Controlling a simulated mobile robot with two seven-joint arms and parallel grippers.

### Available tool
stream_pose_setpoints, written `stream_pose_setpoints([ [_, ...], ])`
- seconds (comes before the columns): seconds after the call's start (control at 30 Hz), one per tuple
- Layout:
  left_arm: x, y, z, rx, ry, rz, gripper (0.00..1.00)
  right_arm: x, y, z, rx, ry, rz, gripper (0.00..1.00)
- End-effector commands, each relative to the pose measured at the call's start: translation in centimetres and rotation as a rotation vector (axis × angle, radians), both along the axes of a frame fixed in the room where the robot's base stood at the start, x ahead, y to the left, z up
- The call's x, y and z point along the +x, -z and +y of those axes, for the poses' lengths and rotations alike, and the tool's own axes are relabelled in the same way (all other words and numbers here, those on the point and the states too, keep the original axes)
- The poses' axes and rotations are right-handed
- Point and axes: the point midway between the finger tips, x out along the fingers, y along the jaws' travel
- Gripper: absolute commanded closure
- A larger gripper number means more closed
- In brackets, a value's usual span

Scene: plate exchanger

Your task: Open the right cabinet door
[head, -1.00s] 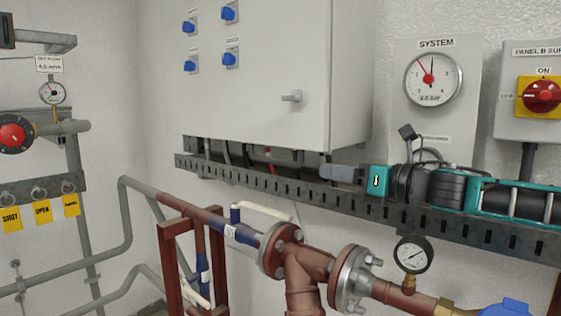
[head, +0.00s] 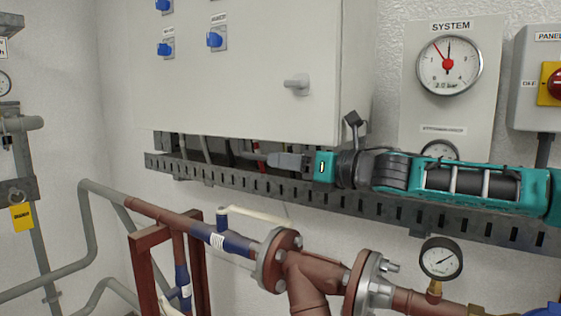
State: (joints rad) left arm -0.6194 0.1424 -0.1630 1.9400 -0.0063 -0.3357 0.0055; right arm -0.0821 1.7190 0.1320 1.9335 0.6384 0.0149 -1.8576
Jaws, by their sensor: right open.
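The grey-white cabinet (head: 240,95) hangs on the wall at the upper middle of the head view. Its front door looks shut and carries blue switches on the left and a small grey handle (head: 297,84) near its lower right. My right gripper (head: 272,160) comes in from the right on a teal and black arm. Its grey fingers point left, just below the cabinet's bottom edge and below the handle, apart from the handle. The gap between the fingers is hard to see from here. My left gripper does not show.
A slotted cable tray (head: 215,181) runs under the cabinet and behind my right arm. Below are red-brown flanged pipes (head: 310,275) and a pressure gauge (head: 440,259). A system gauge (head: 449,65) on a wall panel stands right of the cabinet.

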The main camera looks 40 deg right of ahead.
Motion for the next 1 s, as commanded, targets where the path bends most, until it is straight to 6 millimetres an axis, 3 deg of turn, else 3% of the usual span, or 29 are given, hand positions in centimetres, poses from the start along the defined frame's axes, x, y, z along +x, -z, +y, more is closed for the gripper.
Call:
stream_pose_setpoints([
  [0.27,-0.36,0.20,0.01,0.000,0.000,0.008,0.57,0.01,-0.01,0.01,0.000,0.000,0.000,0.61],
  [0.67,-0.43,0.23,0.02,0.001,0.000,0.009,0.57,0.02,-0.02,-0.06,0.000,0.002,0.000,0.99],
  [1.0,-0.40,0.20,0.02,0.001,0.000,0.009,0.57,0.05,-0.04,-0.15,0.000,0.004,0.000,1.00],
])
